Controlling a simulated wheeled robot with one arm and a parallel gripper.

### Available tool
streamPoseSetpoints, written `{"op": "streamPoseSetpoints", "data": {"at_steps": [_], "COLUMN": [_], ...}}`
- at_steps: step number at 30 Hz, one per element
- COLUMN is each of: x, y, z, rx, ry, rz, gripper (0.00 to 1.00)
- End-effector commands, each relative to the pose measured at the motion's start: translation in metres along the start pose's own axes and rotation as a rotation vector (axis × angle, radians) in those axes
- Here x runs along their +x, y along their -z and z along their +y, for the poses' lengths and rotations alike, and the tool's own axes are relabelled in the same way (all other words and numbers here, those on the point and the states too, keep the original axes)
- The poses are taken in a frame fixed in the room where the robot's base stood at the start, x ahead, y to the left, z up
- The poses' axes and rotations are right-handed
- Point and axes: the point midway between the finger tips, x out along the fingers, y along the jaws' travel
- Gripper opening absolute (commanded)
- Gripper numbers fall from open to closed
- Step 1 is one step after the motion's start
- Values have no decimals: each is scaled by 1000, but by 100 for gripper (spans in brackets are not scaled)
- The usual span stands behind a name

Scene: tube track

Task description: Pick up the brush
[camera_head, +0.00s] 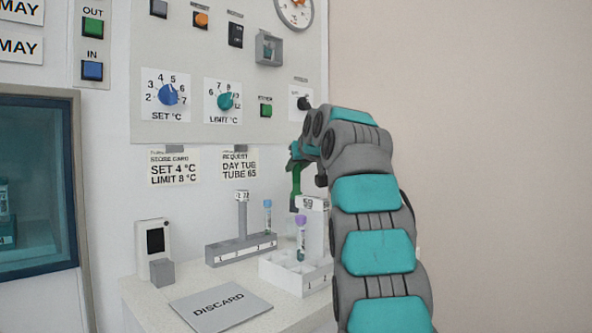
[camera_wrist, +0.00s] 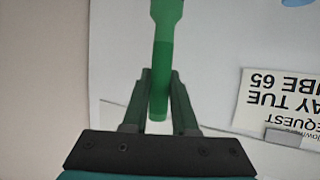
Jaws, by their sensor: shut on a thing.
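The green brush (camera_wrist: 163,50) is between the two dark green fingers of my gripper (camera_wrist: 160,82) in the wrist view. Its handle end lies between the fingers and its wider part runs out of the top of the picture. In the head view my gripper (camera_head: 299,152) is in front of the panel, at the end of my arm. A green length of the brush (camera_head: 296,180) hangs below it, above the tube racks. My gripper is shut on the brush. The brush's bristles cannot be made out.
Below stand a grey rack (camera_head: 240,248) with a blue-capped tube (camera_head: 267,215) and a white rack (camera_head: 292,272) with a purple-capped tube (camera_head: 300,235). A grey DISCARD plate (camera_head: 220,307) lies at the counter front. A small white device (camera_head: 152,243) stands left. Dials and buttons fill the panel.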

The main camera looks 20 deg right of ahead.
Motion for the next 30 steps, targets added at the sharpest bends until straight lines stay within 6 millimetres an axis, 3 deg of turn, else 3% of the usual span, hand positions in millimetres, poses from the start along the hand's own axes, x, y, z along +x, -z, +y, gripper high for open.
{"op": "streamPoseSetpoints", "data": {"at_steps": [14, 30], "x": [-33, -111], "y": [-16, -48], "z": [0, 0], "rx": [2, 2], "ry": [1, 1], "rz": [-1, 1], "gripper": [0, 0]}}
